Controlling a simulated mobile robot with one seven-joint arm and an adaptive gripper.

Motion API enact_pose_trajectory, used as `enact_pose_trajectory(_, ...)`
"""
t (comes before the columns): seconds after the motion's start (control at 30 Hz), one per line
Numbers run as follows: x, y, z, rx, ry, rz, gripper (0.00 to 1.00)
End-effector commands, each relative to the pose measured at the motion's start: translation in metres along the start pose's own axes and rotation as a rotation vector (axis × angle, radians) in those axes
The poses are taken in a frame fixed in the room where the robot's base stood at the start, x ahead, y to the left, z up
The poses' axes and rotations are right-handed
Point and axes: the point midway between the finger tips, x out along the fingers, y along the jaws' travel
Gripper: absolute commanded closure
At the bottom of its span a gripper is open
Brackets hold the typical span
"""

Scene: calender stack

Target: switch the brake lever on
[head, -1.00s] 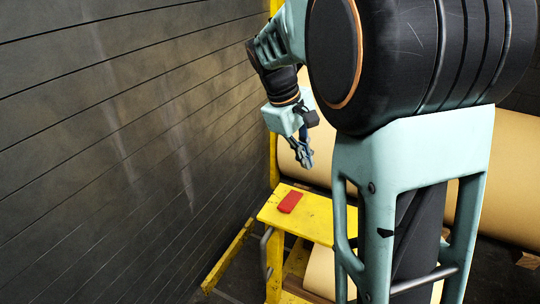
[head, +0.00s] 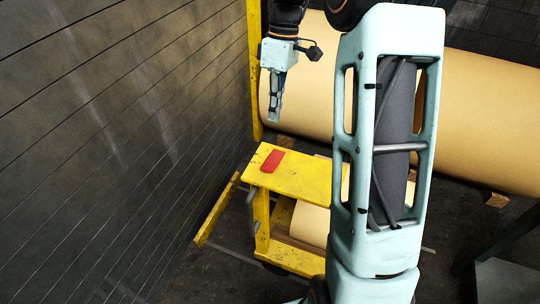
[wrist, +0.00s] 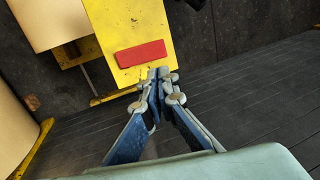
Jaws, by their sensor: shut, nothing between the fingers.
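A flat red piece (head: 272,161) lies on the top of a yellow stand (head: 313,180), near its left end; it may be the brake lever, but I cannot tell for sure. In the wrist view the red piece (wrist: 141,54) lies across the yellow top (wrist: 122,18), just beyond my fingertips. My gripper (head: 273,117) points down above and behind the yellow top, apart from the red piece. In the wrist view my gripper (wrist: 164,73) is shut and empty, its tips together beside the red piece's right end. A grey bent handle (head: 251,208) is on the stand's left side.
A dark slatted wall (head: 110,130) rises close on the left. A yellow post (head: 254,70) stands behind the stand, beside a large tan roll (head: 480,120). A yellow bar (head: 216,210) lies low at the left. Air above the yellow top is free.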

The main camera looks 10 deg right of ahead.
Motion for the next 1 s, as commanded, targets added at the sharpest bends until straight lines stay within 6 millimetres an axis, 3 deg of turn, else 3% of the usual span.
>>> enact_pose_trajectory(0.27,0.012,0.000,0.001,0.001,-0.002,-0.001,1.00)
enact_pose_trajectory(0.7,0.100,-0.001,0.001,0.001,-0.004,-0.004,1.00)
enact_pose_trajectory(1.0,0.136,0.000,0.001,0.001,-0.002,0.000,1.00)
